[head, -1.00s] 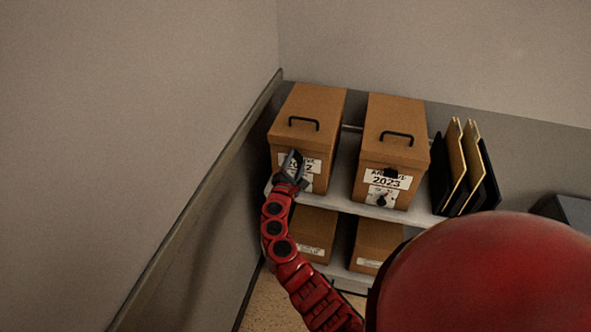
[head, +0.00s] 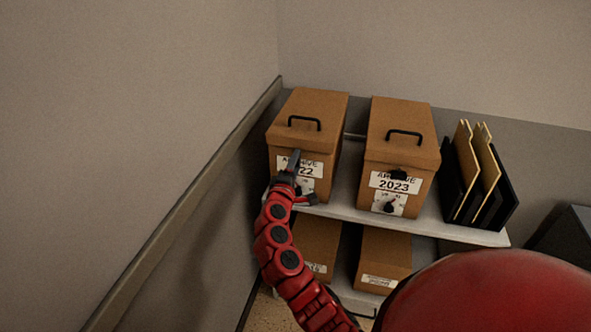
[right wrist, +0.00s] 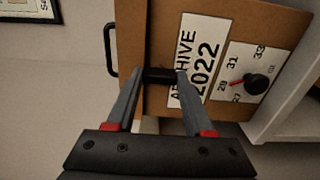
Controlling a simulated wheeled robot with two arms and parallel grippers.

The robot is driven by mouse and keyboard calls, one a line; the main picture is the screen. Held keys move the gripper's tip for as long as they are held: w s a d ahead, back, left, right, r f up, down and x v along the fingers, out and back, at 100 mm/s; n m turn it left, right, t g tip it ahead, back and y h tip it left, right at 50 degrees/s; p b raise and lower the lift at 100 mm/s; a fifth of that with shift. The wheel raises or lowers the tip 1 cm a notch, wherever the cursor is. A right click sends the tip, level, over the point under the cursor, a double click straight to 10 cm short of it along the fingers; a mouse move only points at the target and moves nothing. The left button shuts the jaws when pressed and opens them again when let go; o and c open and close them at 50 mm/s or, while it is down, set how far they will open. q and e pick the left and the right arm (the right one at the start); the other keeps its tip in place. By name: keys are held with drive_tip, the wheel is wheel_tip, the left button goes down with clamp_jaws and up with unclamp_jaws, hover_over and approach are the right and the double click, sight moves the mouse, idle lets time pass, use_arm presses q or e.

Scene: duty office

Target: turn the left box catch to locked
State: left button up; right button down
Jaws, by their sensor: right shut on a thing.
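The left box (head: 308,113) is brown cardboard with a white label reading 2022 and stands on the upper shelf. Its catch (right wrist: 160,75) is a small black piece at the lid edge, beside the label in the right wrist view. My right gripper (right wrist: 161,80) is shut on this catch, one grey finger on each side of it. In the head view my right gripper (head: 296,161) covers the catch and part of the label. Whether the catch stands at locked cannot be told. My left gripper is not in view.
The 2023 box (head: 402,118) stands to the right, with a black catch (head: 398,174). A dial (right wrist: 255,83) sits below the left box's label. Folders (head: 478,172) stand further right on the shelf (head: 430,225). More boxes (head: 383,258) are below. A wall is close on the left.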

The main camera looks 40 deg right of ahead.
idle(0.5)
drive_tip(key=shift+c, duration=1.4)
unclamp_jaws()
drive_tip(key=b+v, duration=0.2)
drive_tip(key=v, duration=1.5)
drive_tip(key=shift+s+b, duration=0.25)
drive_tip(key=shift+b, duration=0.05)
drive_tip(key=shift+a, duration=0.1)
